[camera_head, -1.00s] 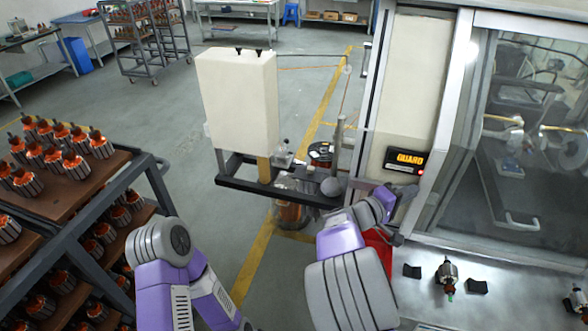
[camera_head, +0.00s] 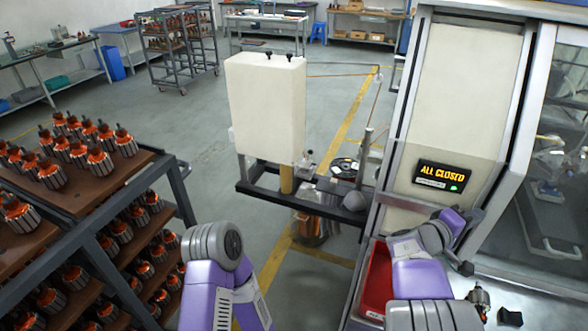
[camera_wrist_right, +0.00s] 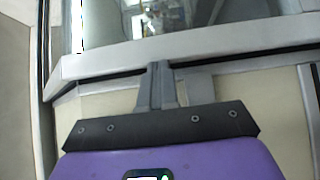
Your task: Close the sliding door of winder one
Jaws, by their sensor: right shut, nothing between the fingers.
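Winder one's sliding door (camera_head: 520,135) is a glass panel in a grey metal frame at the right of the head view. The winder's display (camera_head: 443,177) beside it reads "ALL CLOSED" with a green light. My right gripper (camera_head: 466,267) is low in front of the winder, close to the bottom of the door frame. In the right wrist view my right gripper (camera_wrist_right: 161,75) has its fingers together, empty, with the tips at or just short of a grey frame bar (camera_wrist_right: 190,48); contact is not clear. My left gripper is out of view; only the left arm shows.
A red bin (camera_head: 378,282) sits just left of my right arm. An armature (camera_head: 479,298) and dark blocks (camera_head: 510,317) lie on the ledge under the door. A rack of armatures (camera_head: 178,190) stands at left. A white wire-feed box (camera_head: 265,105) stands mid-view.

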